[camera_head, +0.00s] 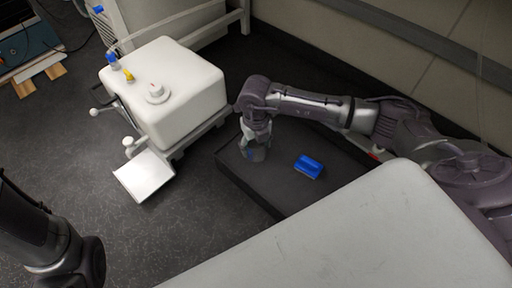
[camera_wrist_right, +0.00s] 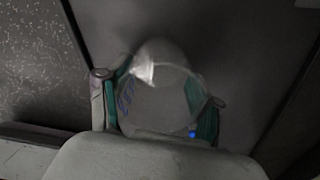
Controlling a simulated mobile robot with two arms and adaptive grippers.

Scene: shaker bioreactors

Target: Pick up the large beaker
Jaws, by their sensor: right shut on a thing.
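The large beaker (camera_wrist_right: 162,95) is clear glass with a round rim and a blue mark. In the right wrist view it sits between the two green-padded fingers of my right gripper (camera_wrist_right: 160,108), which is shut on it. In the head view my right gripper (camera_head: 255,138) points down over the black table, and the beaker (camera_head: 256,154) shows faintly below it, partly hidden by the fingers. I cannot tell whether the beaker touches the table. My left arm is at the lower left of the head view; its fingers are not in view.
A blue block-like object (camera_head: 309,166) lies on the black table (camera_head: 282,199), right of the beaker. A white tank (camera_head: 168,87) with blue and yellow fittings stands to the left, with a white tray (camera_head: 144,176) before it. A wall runs behind.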

